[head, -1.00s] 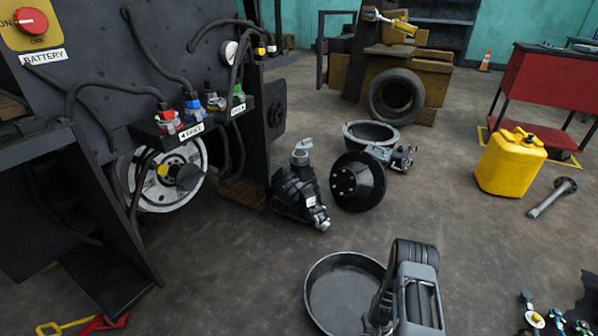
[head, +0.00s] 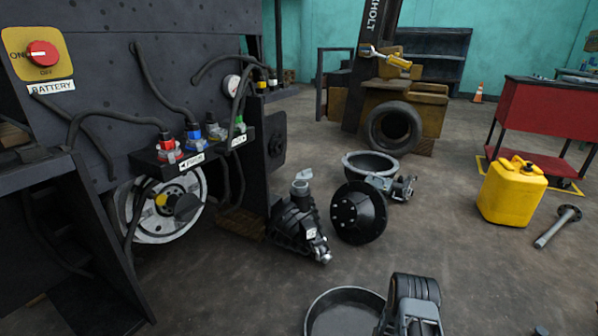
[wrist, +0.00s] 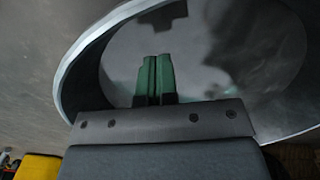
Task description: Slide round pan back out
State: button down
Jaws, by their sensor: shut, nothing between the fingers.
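The round pan (head: 340,319) is a dark, shallow, wide dish on the floor at the bottom of the head view, cut off by the lower edge. My arm covers its right side there. In the wrist view, the pan's pale curved rim (wrist: 72,75) arcs around my gripper (wrist: 153,60). The green fingers are together and empty, seen against the pan's inside. I cannot tell whether they touch the pan. My fingers are hidden in the head view.
A black gear housing (head: 300,228), a black round drum (head: 358,213) and a grey bowl-shaped part (head: 370,165) lie beyond the pan. The forklift body (head: 100,100) stands left. A yellow can (head: 512,192) and a metal shaft (head: 558,227) are right. Floor between is clear.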

jog(key=shift+r, duration=0.15)
notch_tip(320, 180, up, 10)
jog(key=p, duration=0.7)
jog(key=w+a+r+t+p, duration=0.15)
jog(key=r+p, duration=0.75)
jog(key=r, duration=1.5)
jog(key=w+a+r+p, duration=0.3)
jog(key=r+p, duration=0.5)
jog(key=r, duration=1.5)
jog(key=s+a+r+p, duration=0.2)
jog(key=s+r+p, duration=0.4)
jog(key=r, duration=0.6)
jog(key=s+a+r+t+p, duration=0.1)
jog(key=s+r+p, duration=0.5)
jog(key=r, duration=0.7)
jog(key=s+a+r+t+p, duration=0.1)
jog(key=s+a+r+p, duration=0.2)
jog(key=r, duration=0.9)
jog(key=s+p, duration=0.3)
jog(key=shift+r, duration=0.15)
jog(key=shift+s, duration=0.1)
